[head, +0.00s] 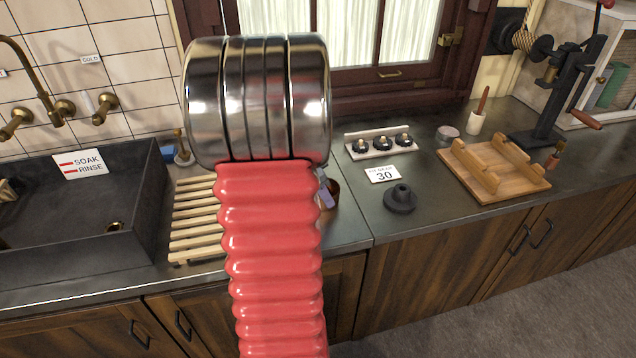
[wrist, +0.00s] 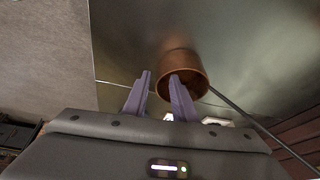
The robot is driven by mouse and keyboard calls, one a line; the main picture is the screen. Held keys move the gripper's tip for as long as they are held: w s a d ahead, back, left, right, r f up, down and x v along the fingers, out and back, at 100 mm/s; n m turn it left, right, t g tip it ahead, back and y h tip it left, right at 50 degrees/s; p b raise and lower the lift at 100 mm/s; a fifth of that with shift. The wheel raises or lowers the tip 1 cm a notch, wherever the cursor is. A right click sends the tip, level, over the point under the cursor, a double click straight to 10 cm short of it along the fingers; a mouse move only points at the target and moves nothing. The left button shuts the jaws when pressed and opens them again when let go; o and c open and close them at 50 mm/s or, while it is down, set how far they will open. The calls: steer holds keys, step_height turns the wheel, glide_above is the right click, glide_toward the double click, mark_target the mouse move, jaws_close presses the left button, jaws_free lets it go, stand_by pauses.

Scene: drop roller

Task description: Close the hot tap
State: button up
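The brass wall tap (head: 45,85) has a curved spout over the dark sink at the left of the head view. Its left handle (head: 15,122) is near the picture's edge, and the label above it is cut off and unreadable. The right handle (head: 105,106) sits below a "COLD" label. No water stream can be made out. My gripper (wrist: 160,76) has two purple fingers standing apart with nothing between them. In the wrist view the right finger overlaps a brown copper-coloured cup (wrist: 182,68); I cannot tell if they touch. My arm hides most of the gripper in the head view.
The dark sink (head: 150,200) has a soak/rinse sign on its back rim. A slatted wooden rack (head: 195,225) lies beside it. A knob panel (head: 381,143), a dark round weight (head: 400,199) and a wooden board (head: 495,185) occupy the right counter. A window is behind my arm.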

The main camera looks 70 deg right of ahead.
steer(key=x, duration=0.3)
steer(key=shift+s+d+f, duration=0.1)
steer(key=shift+f, duration=0.05)
steer(key=shift+c, duration=0.6)
jaws_close()
